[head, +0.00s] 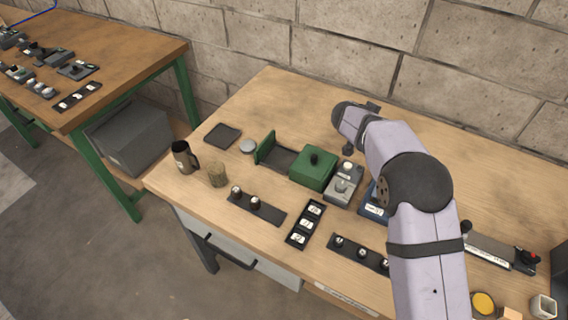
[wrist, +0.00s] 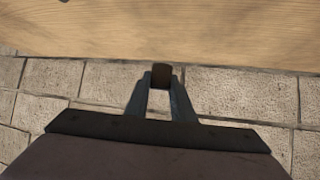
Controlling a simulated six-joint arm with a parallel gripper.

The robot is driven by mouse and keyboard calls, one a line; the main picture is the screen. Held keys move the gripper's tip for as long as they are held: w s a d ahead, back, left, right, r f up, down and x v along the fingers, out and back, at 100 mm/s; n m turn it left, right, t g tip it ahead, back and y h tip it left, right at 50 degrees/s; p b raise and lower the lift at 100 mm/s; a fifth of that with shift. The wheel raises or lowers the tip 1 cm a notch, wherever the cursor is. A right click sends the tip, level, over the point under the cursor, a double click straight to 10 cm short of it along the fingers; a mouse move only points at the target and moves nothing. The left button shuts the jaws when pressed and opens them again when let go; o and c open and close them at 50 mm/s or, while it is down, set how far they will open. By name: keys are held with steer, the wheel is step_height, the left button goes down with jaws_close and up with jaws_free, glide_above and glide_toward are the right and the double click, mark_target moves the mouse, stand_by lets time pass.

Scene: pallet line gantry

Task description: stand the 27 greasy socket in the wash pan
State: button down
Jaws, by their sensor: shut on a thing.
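My gripper (wrist: 161,88) is shut on a small dark brown block-like piece, which I take for the greasy socket (wrist: 161,73). It sits between the two fingertips in the wrist view; no number on it can be read. In the head view my wrist is above the back middle of the bench, and the held piece cannot be told clearly there. A shallow dark square tray (head: 222,136) lies flat at the left of the bench, well left of my gripper; it may be the wash pan, but I cannot tell for sure.
A green box (head: 314,169), a grey switch unit (head: 343,183) and dark racks (head: 257,208) (head: 305,224) (head: 358,251) crowd the middle. The back strip along the wall is clear.

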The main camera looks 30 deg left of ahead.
steer(key=s+a+f+n+y+b, duration=0.15)
steer(key=s+a, duration=0.35)
steer(key=a, duration=0.8)
steer(key=n+y+b, duration=0.1)
steer(key=b, duration=0.2)
glide_above(287, 149)
steer(key=s, duration=0.4)
steer(key=shift+s+f+p, duration=0.2)
steer(key=shift+f+p, duration=0.45)
steer(key=shift+f, duration=4.7)
steer(key=shift+f, duration=0.2)
steer(key=c, duration=1.5)
jaws_free()
